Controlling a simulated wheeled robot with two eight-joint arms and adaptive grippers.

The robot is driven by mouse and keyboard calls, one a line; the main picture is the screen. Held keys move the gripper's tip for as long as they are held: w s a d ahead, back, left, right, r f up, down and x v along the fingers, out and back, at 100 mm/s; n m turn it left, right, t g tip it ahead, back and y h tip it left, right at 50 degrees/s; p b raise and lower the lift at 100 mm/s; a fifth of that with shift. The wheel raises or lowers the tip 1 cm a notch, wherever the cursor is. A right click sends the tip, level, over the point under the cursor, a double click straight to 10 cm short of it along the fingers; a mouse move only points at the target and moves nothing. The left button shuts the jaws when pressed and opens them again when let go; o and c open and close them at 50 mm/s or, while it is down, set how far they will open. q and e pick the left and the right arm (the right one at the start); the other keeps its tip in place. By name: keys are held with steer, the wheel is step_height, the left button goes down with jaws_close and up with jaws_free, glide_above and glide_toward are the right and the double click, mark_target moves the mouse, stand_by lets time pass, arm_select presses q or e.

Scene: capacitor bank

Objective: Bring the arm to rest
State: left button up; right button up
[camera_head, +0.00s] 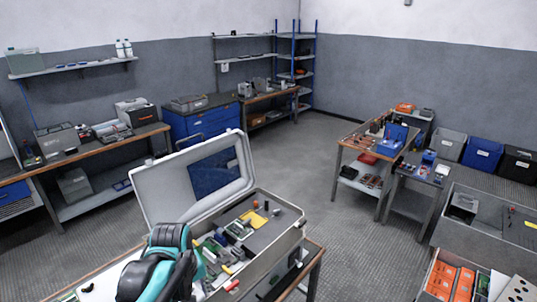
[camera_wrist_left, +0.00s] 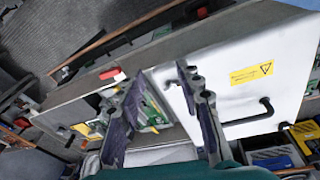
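My left arm (camera_head: 165,262), teal and black, rises at the bottom of the head view in front of an open grey case (camera_head: 262,205). Its fingers are not clearly visible there. In the left wrist view my left gripper (camera_wrist_left: 162,78) has its two dark fingers spread apart, with nothing held between them. Beyond the fingers are a green circuit board (camera_wrist_left: 152,112) and a pale panel (camera_wrist_left: 235,75) with a yellow warning label and a black handle. My right gripper is in neither view.
The case's raised lid (camera_head: 160,185) stands behind my left arm. Loose parts and a yellow piece (camera_head: 254,219) lie in the case. Workbenches (camera_head: 100,150) line the left wall. A small wooden-topped table (camera_head: 350,150) stands at right, near bins. The middle floor (camera_head: 310,165) is clear.

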arm_select(q)
steer(key=s+f+m+t+b, duration=0.5)
steer(key=s+f+m+b, duration=0.2)
steer(key=s+f+b, duration=0.1)
steer(key=shift+s+d+f, duration=0.45)
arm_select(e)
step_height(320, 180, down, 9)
arm_select(q)
steer(key=shift+f, duration=0.1)
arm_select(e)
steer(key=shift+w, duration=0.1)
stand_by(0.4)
